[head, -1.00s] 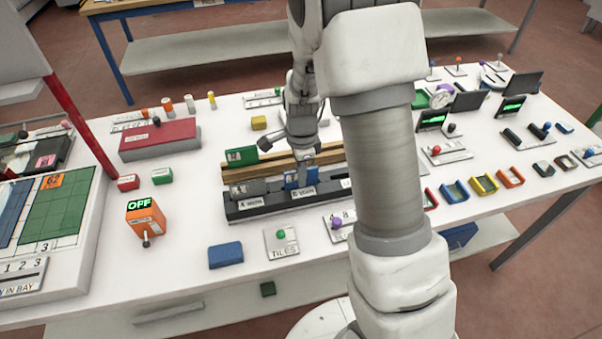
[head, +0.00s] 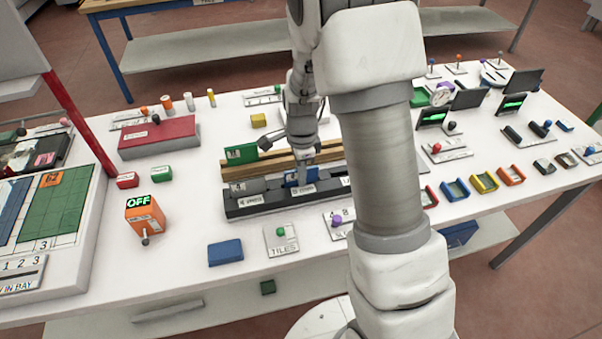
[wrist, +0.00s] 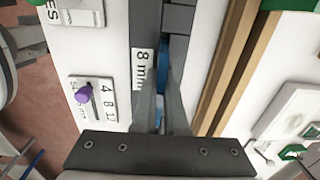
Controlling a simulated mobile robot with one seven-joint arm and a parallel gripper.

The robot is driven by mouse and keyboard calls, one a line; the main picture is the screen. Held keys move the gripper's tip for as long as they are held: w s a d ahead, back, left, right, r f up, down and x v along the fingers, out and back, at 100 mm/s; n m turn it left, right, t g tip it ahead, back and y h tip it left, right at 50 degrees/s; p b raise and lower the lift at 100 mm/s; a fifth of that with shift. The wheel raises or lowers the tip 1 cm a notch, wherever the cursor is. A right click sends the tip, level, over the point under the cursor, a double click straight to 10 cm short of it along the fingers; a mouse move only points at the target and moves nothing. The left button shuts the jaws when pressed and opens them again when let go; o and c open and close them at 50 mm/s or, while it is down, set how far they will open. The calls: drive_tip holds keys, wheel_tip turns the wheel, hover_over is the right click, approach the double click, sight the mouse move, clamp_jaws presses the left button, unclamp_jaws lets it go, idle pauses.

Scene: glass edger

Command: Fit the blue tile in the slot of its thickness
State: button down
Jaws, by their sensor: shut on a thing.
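The blue tile (head: 298,177) is upright at the dark grey slotted rack (head: 260,208), behind the middle label. My gripper (head: 303,163) is shut on it from above. In the wrist view the tile (wrist: 162,58) shows as a narrow blue strip between and beyond the fingers of my gripper (wrist: 162,105). The label beside it reads 8 mm (wrist: 142,68). Its lower part is hidden by the rack, so I cannot tell how deep it sits. A green tile (head: 240,154) stands at the left end of the wooden rack behind.
The wooden rack (head: 232,172) runs close behind the grey rack. A plate marked TILES with a green knob (head: 281,240) and a blue block (head: 225,252) lie in front. An orange box reading OFF (head: 146,217) stands left. My arm hides the rack's right end.

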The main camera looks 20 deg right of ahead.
drive_tip(key=c, duration=0.9)
unclamp_jaws()
drive_tip(key=shift+r, duration=0.1)
drive_tip(key=r+p, duration=0.1)
drive_tip(key=r, duration=1.6)
drive_tip(key=shift+s+r+p, duration=0.1)
drive_tip(key=shift+s+p, duration=0.1)
drive_tip(key=shift+p, duration=0.1)
drive_tip(key=s+r+n+t, duration=0.1)
drive_tip(key=s+r+n, duration=0.2)
drive_tip(key=s+n, duration=0.3)
drive_tip(key=s+r+n+t, duration=0.2)
drive_tip(key=s+r+n, duration=0.1)
drive_tip(key=s+n, duration=0.3)
drive_tip(key=s+r+n+t, duration=0.2)
drive_tip(key=s+r+n, duration=0.1)
drive_tip(key=s+n, duration=0.3)
drive_tip(key=shift+s, duration=1)
